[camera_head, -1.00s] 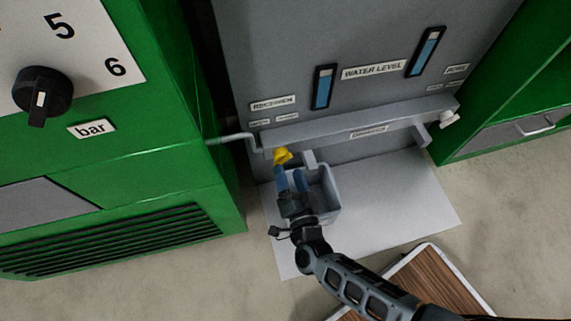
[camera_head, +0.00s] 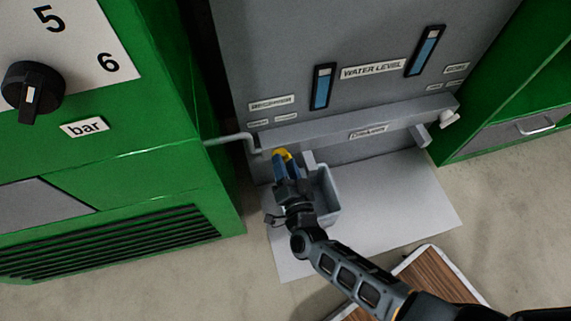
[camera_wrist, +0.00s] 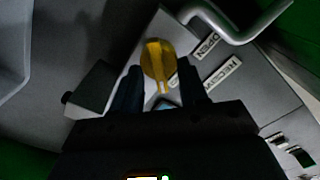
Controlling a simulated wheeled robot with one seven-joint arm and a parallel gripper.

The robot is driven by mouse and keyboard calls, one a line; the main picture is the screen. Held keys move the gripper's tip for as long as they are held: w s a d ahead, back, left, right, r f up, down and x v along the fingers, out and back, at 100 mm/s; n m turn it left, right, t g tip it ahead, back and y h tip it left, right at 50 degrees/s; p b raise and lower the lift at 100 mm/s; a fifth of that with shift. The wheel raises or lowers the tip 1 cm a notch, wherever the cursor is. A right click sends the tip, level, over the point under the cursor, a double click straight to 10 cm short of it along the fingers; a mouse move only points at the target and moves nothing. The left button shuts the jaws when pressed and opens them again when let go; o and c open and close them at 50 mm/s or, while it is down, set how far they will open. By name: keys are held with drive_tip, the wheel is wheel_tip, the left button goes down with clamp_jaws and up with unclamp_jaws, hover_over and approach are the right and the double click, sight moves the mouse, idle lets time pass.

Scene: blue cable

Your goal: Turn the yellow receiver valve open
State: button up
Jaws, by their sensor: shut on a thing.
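The yellow receiver valve (camera_head: 283,154) sits at the left end of the grey ledge, just right of the bent pipe. In the wrist view the valve handle (camera_wrist: 157,62) lies between my two dark fingers, with labels reading OPEN and RECEIVER beside it. My gripper (camera_head: 286,165) reaches it from below, with its blue fingertips at the valve. In the wrist view my gripper (camera_wrist: 160,90) is shut on the handle. The lower part of the handle is partly hidden by the gripper.
A grey bin (camera_head: 327,193) stands right beside my gripper, under the ledge. A bent grey pipe (camera_head: 232,138) runs from the green cabinet (camera_head: 130,180) on the left. A white valve (camera_head: 449,119) is at the ledge's right end. A wood-topped cart (camera_head: 436,278) is at lower right.

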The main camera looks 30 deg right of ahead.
drive_tip(key=c, duration=0.3)
drive_tip(key=shift+n, duration=0.3)
drive_tip(key=n+p, duration=0.1)
drive_tip(key=n, duration=0.4)
drive_tip(key=n+p, duration=0.2)
drive_tip(key=n, duration=0.4)
drive_tip(key=a+n+p, duration=0.1)
drive_tip(key=n, duration=0.5)
drive_tip(key=shift+w+p, duration=0.15)
drive_tip(key=shift+p, duration=0.2)
drive_tip(key=shift+n, duration=0.3)
drive_tip(key=o, duration=1)
